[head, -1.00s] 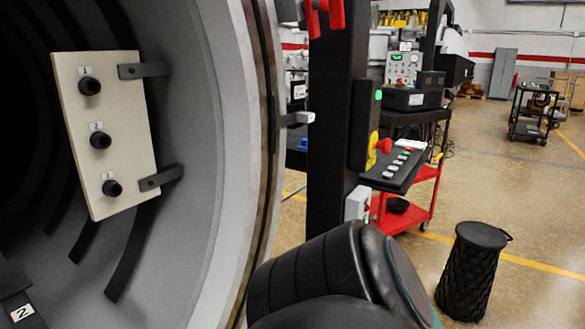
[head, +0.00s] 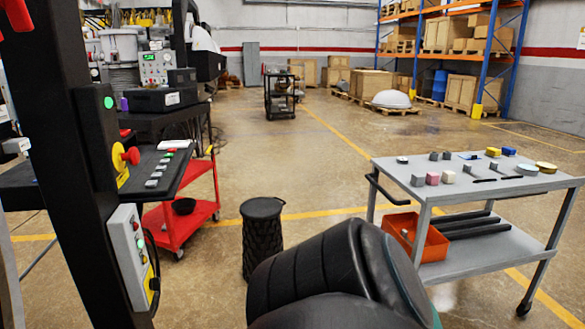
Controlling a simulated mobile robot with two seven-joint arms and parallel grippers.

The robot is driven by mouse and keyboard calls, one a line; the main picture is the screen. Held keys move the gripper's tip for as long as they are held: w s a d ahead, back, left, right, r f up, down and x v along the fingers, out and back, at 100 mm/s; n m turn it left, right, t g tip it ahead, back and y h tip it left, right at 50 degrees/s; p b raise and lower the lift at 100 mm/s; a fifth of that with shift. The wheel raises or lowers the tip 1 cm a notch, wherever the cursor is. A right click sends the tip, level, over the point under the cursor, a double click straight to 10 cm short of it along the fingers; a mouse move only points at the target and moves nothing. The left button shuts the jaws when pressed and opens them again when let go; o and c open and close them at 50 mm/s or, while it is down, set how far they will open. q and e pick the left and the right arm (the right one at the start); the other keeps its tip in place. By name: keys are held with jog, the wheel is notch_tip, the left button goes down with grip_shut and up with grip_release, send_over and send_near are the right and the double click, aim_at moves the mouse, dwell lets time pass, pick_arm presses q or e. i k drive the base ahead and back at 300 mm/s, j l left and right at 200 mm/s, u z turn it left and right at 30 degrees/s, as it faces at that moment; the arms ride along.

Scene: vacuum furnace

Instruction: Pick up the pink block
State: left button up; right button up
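A small pink block (head: 432,178) sits on the top of the grey cart (head: 400,196) at the right of the head view. It is near the cart's front left edge, between a grey block (head: 417,180) and a pale pinkish-white block (head: 448,177). A black arm part of mine fills the bottom middle of the view, well short of the cart. Neither of my grippers shows in the view.
The cart top also holds a yellow block (head: 493,152), a blue block (head: 509,151) and round tins. An orange bin (head: 416,236) sits on its lower shelf. A black stool (head: 262,222) stands left of the cart. A black post with control boxes (head: 95,150) rises at left.

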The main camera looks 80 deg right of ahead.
aim_at(433, 178)
jog(key=z, duration=3.5)
jog(key=i+l, duration=0.35)
jog(key=i+j, duration=0.15)
jog(key=i, duration=0.2)
jog(key=i+j, duration=0.15)
jog(key=i, duration=0.2)
jog(key=i+j+z, duration=0.1)
jog(key=i, duration=0.3)
jog(key=i+j, duration=0.15)
jog(key=j, duration=0.15)
jog(key=i+j, duration=0.15)
jog(key=j, duration=0.2)
jog(key=i+j, duration=0.1)
jog(key=j, duration=0.2)
